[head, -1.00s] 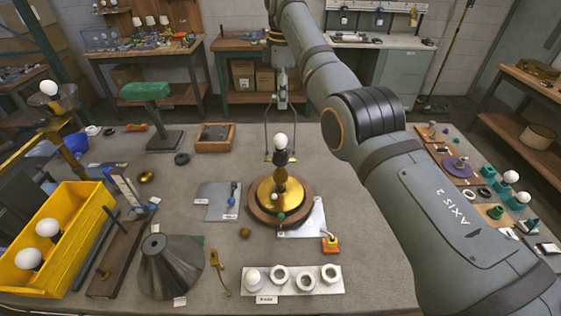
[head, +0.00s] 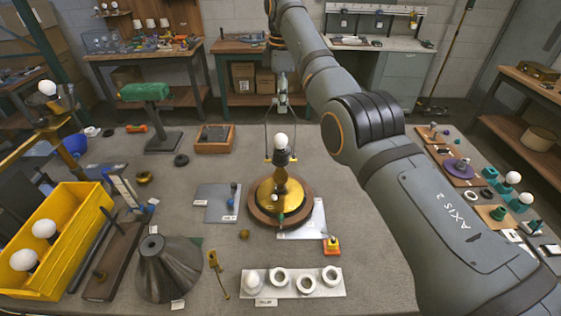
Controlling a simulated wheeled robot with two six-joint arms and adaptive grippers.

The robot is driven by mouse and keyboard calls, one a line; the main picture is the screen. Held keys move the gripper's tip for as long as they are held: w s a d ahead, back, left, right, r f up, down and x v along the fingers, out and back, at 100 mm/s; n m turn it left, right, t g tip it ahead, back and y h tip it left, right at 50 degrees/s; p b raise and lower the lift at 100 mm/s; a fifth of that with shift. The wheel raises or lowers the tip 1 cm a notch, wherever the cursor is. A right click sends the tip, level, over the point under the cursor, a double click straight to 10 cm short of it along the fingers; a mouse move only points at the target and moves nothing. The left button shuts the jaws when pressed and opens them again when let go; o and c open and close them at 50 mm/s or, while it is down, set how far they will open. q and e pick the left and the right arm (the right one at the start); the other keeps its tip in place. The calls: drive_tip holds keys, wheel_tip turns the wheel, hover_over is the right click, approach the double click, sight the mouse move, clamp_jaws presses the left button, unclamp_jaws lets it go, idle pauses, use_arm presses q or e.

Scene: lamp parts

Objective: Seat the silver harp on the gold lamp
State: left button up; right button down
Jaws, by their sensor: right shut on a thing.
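The gold lamp (head: 280,187) stands upright on a round wooden base in the middle of the table, with a white bulb (head: 281,140) in its dark socket. My right gripper (head: 283,106) is above the bulb, shut on the top of the silver harp (head: 266,135). The harp hangs upright, its two thin sides passing left and right of the bulb. Its lower ends are beside the socket, just below the bulb. I cannot tell whether they touch the lamp's holder. My left gripper is not in view.
A dark cone shade (head: 168,268), a yellow bin (head: 75,215) with bulbs and a white strip with rings (head: 293,284) are nearer. A green-topped stand (head: 163,137) and a wooden tray (head: 214,147) are behind left.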

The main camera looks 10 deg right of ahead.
drive_tip(key=shift+f+b, duration=0.5)
idle(1.2)
drive_tip(key=c, duration=1.2)
unclamp_jaws()
drive_tip(key=shift+o, duration=0.2)
